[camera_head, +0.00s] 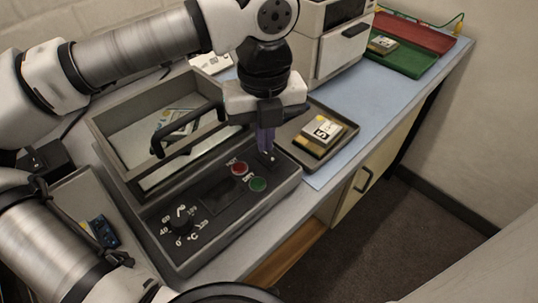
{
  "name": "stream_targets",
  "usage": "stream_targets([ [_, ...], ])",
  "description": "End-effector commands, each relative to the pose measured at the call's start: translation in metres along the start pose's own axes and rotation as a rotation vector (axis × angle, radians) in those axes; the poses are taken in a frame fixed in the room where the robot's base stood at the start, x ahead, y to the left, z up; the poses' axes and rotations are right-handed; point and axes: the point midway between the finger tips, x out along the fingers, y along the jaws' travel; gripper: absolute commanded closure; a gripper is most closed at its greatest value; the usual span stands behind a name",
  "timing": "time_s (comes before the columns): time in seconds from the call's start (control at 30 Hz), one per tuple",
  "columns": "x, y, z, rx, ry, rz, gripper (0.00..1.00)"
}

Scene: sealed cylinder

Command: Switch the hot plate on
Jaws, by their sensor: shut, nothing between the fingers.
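The hot plate (211,232) is a dark box on the bench with a sloped front panel. The panel has a temperature dial (181,222) marked in °C, a red round lamp (239,169) labelled HOT and a green round lamp (258,184) with a label beside it. A small dark switch (270,158) shows at the panel's right end, partly hidden by my gripper. My gripper (266,148) points down over that end, shut and empty, with its tips close to the switch. I cannot tell whether they touch it, or which way the switch is set.
An open lid or frame with a black handle (186,124) rises behind the panel. A dark tray (343,143) with a labelled block (320,134) lies right of the hot plate on a blue mat (385,109). A white machine (333,50), a green tray (407,63) and a red tray (428,36) stand farther back.

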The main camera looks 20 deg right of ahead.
Motion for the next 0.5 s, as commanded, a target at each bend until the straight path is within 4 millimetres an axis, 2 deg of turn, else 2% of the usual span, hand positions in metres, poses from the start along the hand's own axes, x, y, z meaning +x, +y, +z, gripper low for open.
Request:
stream_targets([
  [0.5, 0.0087, 0.0001, 0.0, 0.0, 0.0, 0.0, 1.0],
])
